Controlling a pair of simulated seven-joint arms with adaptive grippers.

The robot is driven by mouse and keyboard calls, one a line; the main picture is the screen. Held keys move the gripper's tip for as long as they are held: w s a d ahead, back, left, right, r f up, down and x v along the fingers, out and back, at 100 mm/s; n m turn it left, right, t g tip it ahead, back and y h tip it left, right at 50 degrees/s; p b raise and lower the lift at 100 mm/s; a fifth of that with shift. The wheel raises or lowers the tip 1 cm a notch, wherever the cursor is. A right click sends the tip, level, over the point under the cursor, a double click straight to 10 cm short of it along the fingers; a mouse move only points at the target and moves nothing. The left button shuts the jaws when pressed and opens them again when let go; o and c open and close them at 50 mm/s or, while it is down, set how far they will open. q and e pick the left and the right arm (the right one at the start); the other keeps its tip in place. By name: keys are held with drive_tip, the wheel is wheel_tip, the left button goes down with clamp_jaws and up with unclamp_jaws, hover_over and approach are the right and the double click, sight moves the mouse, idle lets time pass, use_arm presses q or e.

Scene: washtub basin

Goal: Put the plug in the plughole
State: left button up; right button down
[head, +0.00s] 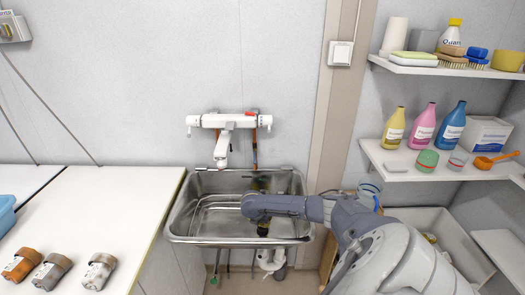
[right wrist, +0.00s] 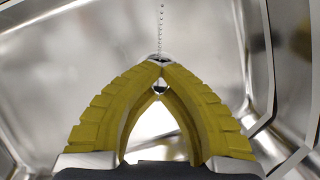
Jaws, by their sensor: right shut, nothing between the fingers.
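In the right wrist view, my right gripper (right wrist: 161,66) has its yellow ridged fingers drawn together at the tips, with nothing held between them. A bead chain (right wrist: 162,28) runs down from the top of that view to a small metal-and-dark piece (right wrist: 157,57) right at the fingertips. This may be the top of the plug; the fingers hide most of it. A small round shiny part shows in the gap just below the tips, and I cannot tell what it is. In the head view my right wrist is over the steel basin (head: 177,222), and it hides the plughole. My left gripper is not in view.
The basin's steel walls rise around my right gripper. A white tap (head: 222,148) hangs over the basin's back. A worktop (head: 100,215) with several small containers is at left. Shelves (head: 440,160) with bottles stand at right, near my right arm.

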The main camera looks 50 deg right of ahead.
drive_tip(key=shift+f, duration=1.1)
idle(0.6)
drive_tip(key=c, duration=2.1)
unclamp_jaws()
drive_tip(key=o, duration=0.6)
drive_tip(key=shift+v, duration=6)
